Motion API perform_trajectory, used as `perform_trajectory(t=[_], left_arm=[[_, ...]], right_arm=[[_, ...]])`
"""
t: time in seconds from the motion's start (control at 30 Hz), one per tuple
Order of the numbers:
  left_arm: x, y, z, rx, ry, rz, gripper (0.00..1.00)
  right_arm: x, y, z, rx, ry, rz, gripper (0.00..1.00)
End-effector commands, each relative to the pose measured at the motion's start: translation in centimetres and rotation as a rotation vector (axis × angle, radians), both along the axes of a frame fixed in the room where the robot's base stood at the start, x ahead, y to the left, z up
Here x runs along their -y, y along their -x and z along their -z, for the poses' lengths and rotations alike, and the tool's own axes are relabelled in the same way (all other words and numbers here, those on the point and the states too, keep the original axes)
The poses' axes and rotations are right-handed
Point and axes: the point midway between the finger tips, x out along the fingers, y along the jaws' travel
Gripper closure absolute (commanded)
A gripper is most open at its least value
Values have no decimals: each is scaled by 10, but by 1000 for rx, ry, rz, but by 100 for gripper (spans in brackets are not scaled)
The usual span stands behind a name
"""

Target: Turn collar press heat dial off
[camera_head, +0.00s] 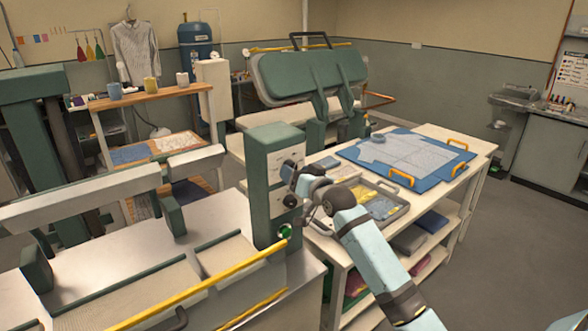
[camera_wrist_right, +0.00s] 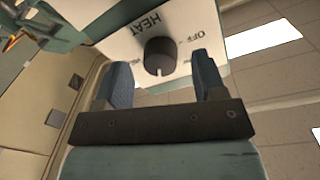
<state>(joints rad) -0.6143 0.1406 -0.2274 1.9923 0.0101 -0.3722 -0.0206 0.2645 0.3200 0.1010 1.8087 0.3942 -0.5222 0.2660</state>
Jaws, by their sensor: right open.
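The collar press control box (camera_head: 268,160) is a green upright housing with a white panel, in the middle of the head view. In the right wrist view the heat dial (camera_wrist_right: 160,56) is a round dark knob on the white panel, with HEAT and OFF lettering beside it. Its small white mark is at the lower edge in this view, away from the OFF lettering. My right gripper (camera_head: 291,173) is at the panel and hides the dial in the head view. Its two blue fingers (camera_wrist_right: 161,66) are open, one on each side of the dial, with visible gaps. My left gripper is out of view.
Below, the box carries a black knob (camera_head: 290,200) and a green button (camera_head: 285,232). The press bed with a yellow bar (camera_head: 190,285) lies left. A table right holds a grey tray (camera_head: 395,216) and a blue board (camera_head: 365,168). Floor is free at right.

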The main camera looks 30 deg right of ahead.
Motion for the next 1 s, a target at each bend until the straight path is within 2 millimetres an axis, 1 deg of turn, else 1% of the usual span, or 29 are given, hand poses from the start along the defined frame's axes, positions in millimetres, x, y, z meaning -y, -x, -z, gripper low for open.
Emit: perform_trajectory(t=[0.03,0.17,0.47,0.5,0.57,0.6,0.67,0.7,1.0], left_arm=[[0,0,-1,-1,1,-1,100],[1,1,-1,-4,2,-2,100],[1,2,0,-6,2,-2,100],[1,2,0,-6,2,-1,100],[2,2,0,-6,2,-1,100],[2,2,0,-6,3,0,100],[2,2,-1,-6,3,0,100],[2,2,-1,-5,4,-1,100],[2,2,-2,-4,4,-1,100]], right_arm=[[0,-6,-1,-1,-1,0,36],[0,-13,0,-1,-1,1,36],[0,-15,1,-1,0,1,36],[0,-15,1,-1,0,1,45],[0,-15,1,-1,0,1,59],[0,-15,1,-1,0,1,68],[0,-15,1,-1,0,1,82],[0,-15,1,-1,0,1,85],[0,-15,0,2,34,-1,85]])
